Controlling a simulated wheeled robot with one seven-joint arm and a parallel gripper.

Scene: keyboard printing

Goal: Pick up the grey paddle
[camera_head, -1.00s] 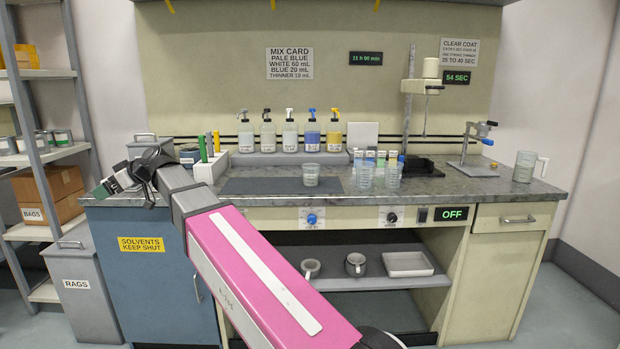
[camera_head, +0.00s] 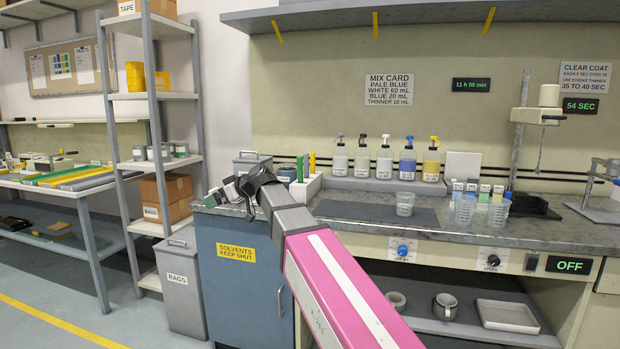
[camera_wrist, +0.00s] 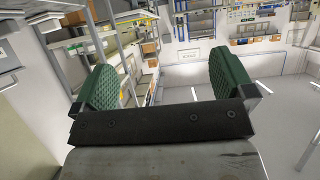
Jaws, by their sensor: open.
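I cannot make out a grey paddle for certain in either view. A white holder block (camera_head: 305,188) stands on the counter in the head view, with a green upright piece (camera_head: 300,168) and a yellow upright piece (camera_head: 312,162) in it. My gripper (camera_head: 232,188) is left of the block, by the counter's left end. In the wrist view my gripper (camera_wrist: 160,82) is open and empty, its green ribbed pads wide apart. The wrist view looks out into the room, not at the counter.
The counter (camera_head: 345,228) holds a dark mat (camera_head: 350,209), a clear cup (camera_head: 405,204), pump bottles (camera_head: 384,160) and several small containers. A grey shelf rack (camera_head: 150,97) and a table (camera_head: 85,190) are at left. A rags bin (camera_head: 181,285) stands on the floor.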

